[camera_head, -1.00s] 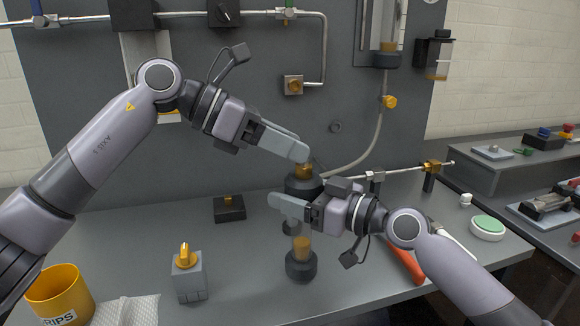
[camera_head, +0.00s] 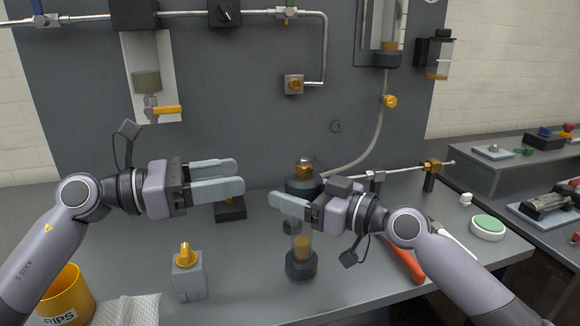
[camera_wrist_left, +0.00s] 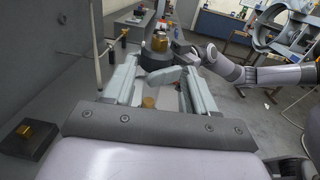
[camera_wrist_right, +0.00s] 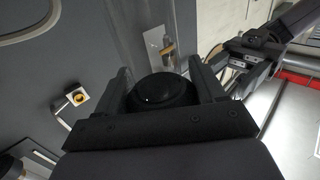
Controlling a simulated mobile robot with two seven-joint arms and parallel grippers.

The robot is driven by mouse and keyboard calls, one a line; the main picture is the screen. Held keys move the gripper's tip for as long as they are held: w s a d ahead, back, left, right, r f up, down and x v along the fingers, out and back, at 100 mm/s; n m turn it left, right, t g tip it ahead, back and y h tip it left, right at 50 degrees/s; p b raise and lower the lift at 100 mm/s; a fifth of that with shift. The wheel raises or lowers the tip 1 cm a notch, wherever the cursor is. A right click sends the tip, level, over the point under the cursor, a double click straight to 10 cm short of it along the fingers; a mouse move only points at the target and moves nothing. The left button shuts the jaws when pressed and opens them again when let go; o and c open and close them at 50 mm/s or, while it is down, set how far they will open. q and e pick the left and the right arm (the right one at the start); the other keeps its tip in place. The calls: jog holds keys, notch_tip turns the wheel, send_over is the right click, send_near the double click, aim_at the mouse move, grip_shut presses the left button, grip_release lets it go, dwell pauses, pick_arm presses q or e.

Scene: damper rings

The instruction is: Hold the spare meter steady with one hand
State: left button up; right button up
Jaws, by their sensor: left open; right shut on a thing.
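The spare meter (camera_head: 301,246) is a clear tube with an amber section and a dark base, standing on the grey bench in the head view. My right gripper (camera_head: 288,204) is shut on its upper part. In the right wrist view a round black end (camera_wrist_right: 163,92) sits between the fingers of that gripper. My left gripper (camera_head: 242,176) is open and empty, left of the meter and apart from it. Its two fingers are spread in the left wrist view (camera_wrist_left: 158,75).
A grey block with an amber knob (camera_head: 187,270), a yellow cup (camera_head: 62,292) and a low dark block (camera_head: 229,211) are at left. An orange-handled tool (camera_head: 406,261) lies at right.

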aim_at(290, 177)
pick_arm(q)
jog(key=x, duration=1.1)
jog(key=shift+s, duration=0.1)
jog(key=shift+c, duration=0.3)
grip_shut()
